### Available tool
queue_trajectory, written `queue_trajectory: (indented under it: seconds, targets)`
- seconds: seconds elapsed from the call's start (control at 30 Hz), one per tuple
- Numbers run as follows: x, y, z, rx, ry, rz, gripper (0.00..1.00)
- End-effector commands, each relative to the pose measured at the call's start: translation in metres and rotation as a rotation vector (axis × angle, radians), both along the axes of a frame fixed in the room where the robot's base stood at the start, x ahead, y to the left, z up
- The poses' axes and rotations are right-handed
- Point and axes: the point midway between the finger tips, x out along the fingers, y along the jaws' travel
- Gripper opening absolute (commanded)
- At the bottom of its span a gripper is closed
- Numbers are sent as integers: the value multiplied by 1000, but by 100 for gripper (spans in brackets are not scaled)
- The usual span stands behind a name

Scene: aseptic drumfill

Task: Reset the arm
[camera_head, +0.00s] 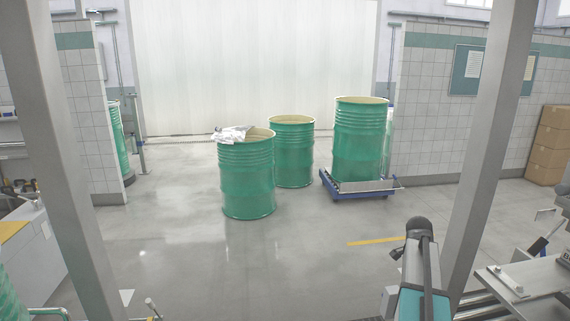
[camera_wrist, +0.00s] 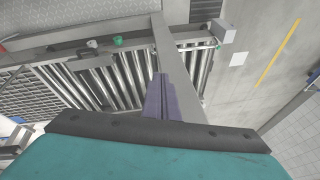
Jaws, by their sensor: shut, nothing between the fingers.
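My gripper (camera_wrist: 160,78) shows in the wrist view as two purple-grey fingers pressed together, with nothing between them. It points out over a roller conveyor (camera_wrist: 90,82) and beside a grey metal beam (camera_wrist: 177,60). In the head view, part of my arm, dark and teal, rises at the lower right; I cannot make out the fingers there.
Two open green drums (camera_head: 247,180) (camera_head: 293,152) stand on the floor, the nearer with a crumpled white liner (camera_head: 232,134). A third drum (camera_head: 358,142) stands on a blue wheeled platform (camera_head: 345,191). Steel posts (camera_head: 490,150) frame the view. The middle floor is clear.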

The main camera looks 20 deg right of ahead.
Motion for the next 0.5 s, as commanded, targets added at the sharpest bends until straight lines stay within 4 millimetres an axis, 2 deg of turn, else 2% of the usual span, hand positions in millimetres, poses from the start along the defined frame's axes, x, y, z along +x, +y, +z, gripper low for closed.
queue_trajectory:
  seconds: [0.03,0.1,0.3,0.5]
  targets:
    - [4,18,-18,18,23,50,0]
    - [9,39,-41,40,53,120,0]
    - [18,101,-102,105,135,320,0]
    - [17,165,-158,170,214,522,0]
